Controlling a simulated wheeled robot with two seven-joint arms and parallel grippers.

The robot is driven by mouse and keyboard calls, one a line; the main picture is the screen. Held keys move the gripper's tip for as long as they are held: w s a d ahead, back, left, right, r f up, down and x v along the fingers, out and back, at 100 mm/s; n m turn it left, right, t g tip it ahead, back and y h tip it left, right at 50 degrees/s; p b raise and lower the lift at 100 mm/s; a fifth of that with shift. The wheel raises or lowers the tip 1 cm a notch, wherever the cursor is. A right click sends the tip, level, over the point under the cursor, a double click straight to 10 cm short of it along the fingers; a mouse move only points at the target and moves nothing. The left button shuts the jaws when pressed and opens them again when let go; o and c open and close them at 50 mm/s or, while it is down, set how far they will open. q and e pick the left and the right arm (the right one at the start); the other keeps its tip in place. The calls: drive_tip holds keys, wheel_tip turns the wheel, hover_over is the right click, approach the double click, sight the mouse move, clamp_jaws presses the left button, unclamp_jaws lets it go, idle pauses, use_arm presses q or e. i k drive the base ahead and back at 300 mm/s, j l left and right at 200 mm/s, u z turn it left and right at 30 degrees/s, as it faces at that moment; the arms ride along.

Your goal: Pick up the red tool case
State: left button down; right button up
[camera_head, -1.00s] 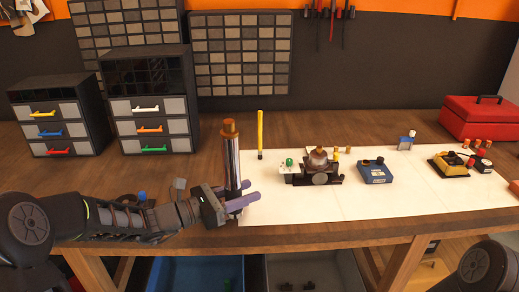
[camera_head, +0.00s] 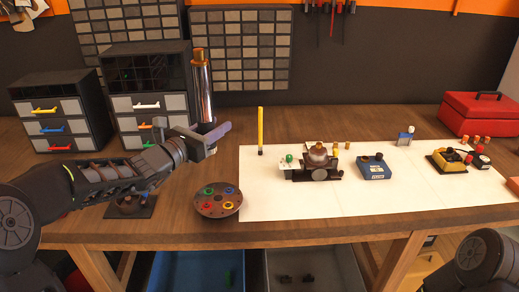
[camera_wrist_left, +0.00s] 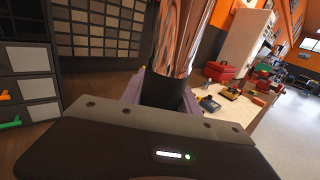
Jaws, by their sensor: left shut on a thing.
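The red tool case (camera_head: 480,114), with a dark handle on its lid, stands closed at the far right of the workbench. It also shows small in the left wrist view (camera_wrist_left: 221,71). My left gripper (camera_head: 212,135) is far to the left of the case. It is shut on a shiny metal cylinder (camera_head: 202,92) with a brown top and dark lower end, held upright above the bench. The cylinder (camera_wrist_left: 177,40) fills the upper middle of the left wrist view. My right gripper is out of view.
A round dish (camera_head: 218,200) with coloured rings sits at the front left. A white mat (camera_head: 290,205) carries a blue box (camera_head: 374,168) and several small devices. A yellow stick (camera_head: 260,131) stands upright behind. Drawer cabinets (camera_head: 150,88) stand at the back left.

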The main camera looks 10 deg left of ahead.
sight(482, 114)
drive_tip(key=i+j, duration=0.2)
drive_tip(key=i, duration=0.25)
drive_tip(key=i+j, duration=0.15)
drive_tip(key=i, duration=0.35)
